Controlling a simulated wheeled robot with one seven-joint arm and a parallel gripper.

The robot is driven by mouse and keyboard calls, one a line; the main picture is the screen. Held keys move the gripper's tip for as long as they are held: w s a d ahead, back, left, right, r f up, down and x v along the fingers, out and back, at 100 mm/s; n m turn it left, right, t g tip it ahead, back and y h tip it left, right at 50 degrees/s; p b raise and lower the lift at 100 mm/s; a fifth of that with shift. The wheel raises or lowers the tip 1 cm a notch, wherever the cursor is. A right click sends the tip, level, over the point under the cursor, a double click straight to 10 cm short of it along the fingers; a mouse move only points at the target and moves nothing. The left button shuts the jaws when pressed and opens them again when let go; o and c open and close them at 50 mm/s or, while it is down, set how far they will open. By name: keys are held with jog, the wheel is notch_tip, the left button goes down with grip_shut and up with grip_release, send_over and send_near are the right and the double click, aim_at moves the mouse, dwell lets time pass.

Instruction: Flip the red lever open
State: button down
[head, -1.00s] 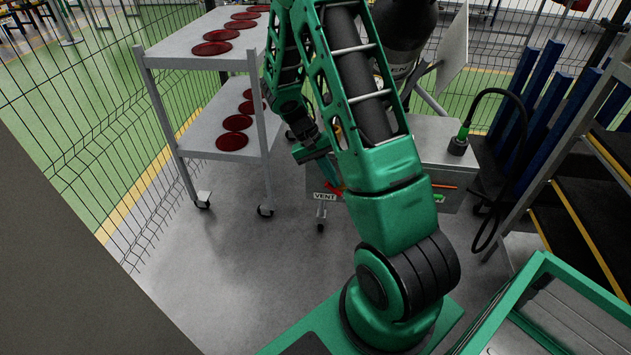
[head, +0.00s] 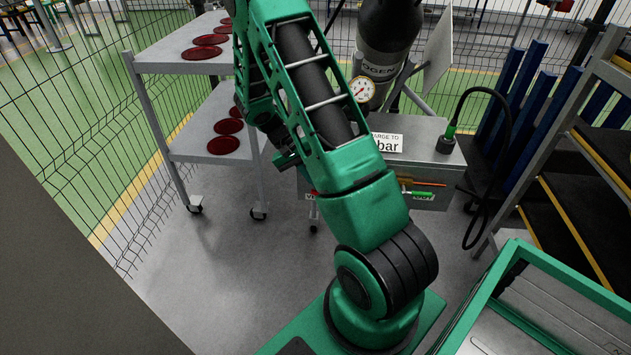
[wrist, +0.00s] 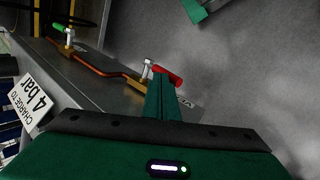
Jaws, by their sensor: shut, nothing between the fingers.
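The red lever (wrist: 168,75) shows in the wrist view on a small silver valve at the end of a copper pipe. It points right and slightly down in the picture. My gripper (wrist: 163,82) is shut and empty, its green fingers reaching up to the lever and overlapping it in the picture. I cannot tell if they touch. In the head view my gripper (head: 287,158) is in front of the grey box's left end. My arm hides most of the lever and the VENT label there.
The grey box (head: 432,143) carries a gauge (head: 361,89), a "4 bar" sign (head: 387,142) and a second valve with a green lever (head: 417,194). A shelf cart (head: 160,60) with red discs stands left. A black hose (head: 508,130) loops right. Floor in front is clear.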

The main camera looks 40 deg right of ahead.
jog(key=shift+r, duration=0.1)
jog(key=w+v, duration=0.1)
jog(key=v, duration=1.1)
jog(key=shift+f, duration=0.3)
jog(key=shift+s, duration=0.1)
